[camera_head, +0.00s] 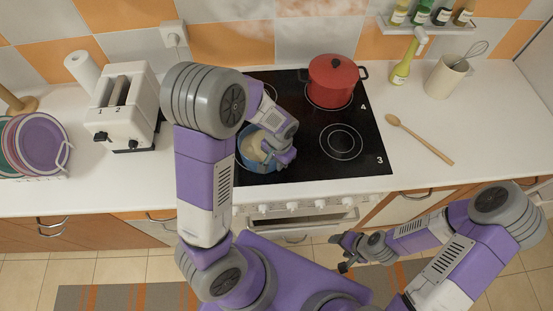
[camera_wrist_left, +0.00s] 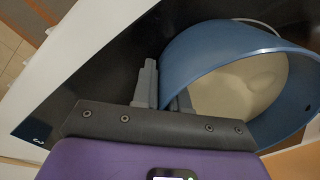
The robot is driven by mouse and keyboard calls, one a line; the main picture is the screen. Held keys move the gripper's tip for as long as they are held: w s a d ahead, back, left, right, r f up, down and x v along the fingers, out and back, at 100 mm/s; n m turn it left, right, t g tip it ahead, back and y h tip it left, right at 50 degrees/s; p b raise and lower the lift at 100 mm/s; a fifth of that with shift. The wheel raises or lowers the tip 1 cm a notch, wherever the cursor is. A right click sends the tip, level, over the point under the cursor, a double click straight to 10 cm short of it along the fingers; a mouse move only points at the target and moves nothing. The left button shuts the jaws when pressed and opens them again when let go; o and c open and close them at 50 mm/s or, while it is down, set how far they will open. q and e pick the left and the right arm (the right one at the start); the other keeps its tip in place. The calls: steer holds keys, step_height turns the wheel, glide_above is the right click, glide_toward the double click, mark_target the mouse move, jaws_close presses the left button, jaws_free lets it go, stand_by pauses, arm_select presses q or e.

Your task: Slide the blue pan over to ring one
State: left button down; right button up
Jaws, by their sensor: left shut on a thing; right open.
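The blue pan (camera_head: 244,161), with a beige content or inside, is at the front left of the black hob (camera_head: 300,172). My left arm covers part of it. My left gripper (camera_head: 280,157) is at the pan's right side. In the left wrist view its fingers (camera_wrist_left: 166,92) are shut on the rim of the blue pan (camera_wrist_left: 205,48). My right gripper (camera_head: 338,252) is open and empty, low in front of the oven. Marks 3 and 4 show beside the right-hand rings; in the head view my left arm covers the hob's left part, and no mark 1 is readable there.
A red lidded pot (camera_head: 333,82) stands on the back right ring by mark 4. The front right ring (camera_head: 341,142) by mark 3 is bare. A toaster (camera_head: 125,105) stands left of the hob. A wooden spoon (camera_head: 420,138) lies on the right counter.

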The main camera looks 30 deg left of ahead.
arm_select(q)
steer(key=c, duration=1.1)
jaws_free()
steer(key=shift+w, duration=0.1)
step_height(320, 180, up, 8)
steer(key=shift+d+f+p, duration=0.15)
steer(key=shift+f+p, duration=0.05)
steer(key=shift+p, duration=0.45)
